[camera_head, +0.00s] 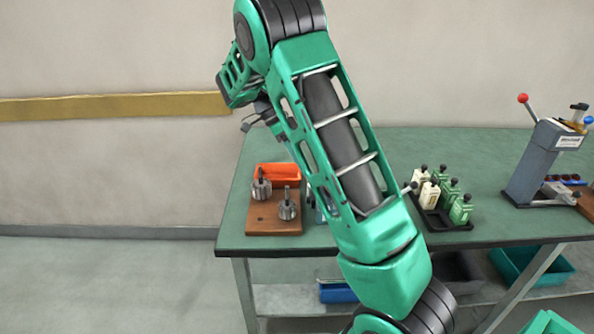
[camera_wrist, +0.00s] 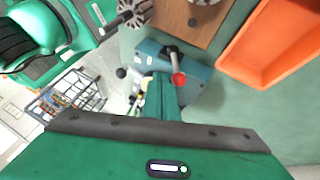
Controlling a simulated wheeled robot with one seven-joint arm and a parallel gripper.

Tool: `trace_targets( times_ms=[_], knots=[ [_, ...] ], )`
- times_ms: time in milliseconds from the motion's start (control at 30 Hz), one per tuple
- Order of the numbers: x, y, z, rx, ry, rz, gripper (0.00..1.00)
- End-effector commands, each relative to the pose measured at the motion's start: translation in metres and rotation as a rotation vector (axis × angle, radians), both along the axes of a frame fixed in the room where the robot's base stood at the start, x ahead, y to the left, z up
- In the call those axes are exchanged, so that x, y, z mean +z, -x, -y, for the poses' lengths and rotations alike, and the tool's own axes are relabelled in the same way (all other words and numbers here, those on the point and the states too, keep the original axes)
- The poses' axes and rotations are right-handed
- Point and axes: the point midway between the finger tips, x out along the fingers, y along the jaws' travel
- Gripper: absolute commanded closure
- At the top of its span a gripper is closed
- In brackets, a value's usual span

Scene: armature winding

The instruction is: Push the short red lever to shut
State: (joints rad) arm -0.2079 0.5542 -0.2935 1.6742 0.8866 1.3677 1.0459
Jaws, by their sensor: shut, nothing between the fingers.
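The short red lever (camera_wrist: 178,79) shows in the wrist view as a red knob on a short metal stem. It stands on a blue-teal fixture (camera_wrist: 200,75) on the bench. My gripper (camera_wrist: 162,92) is shut and empty, its narrow fingers seen end-on just left of the red knob in the picture. I cannot tell whether they touch the lever. In the head view my own arm hides the lever and nearly all of the fixture; only a bluish bit shows beside the arm.
An orange tray (camera_head: 277,176) and a wooden board (camera_head: 262,220) with two metal armatures sit at the green bench's (camera_head: 470,150) left end. A black tray (camera_head: 450,224) of green and cream bottles stands right of my arm. A grey press (camera_head: 538,160) with a red-balled lever stands farther right.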

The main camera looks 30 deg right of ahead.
Motion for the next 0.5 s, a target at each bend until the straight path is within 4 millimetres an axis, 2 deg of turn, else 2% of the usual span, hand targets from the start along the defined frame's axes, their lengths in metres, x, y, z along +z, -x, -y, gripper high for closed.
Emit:
trace_targets(
  times_ms=[500],
  knots=[
    [-0.006,-0.011,0.014,-0.002,0.002,0.003,1.00]
  ],
)
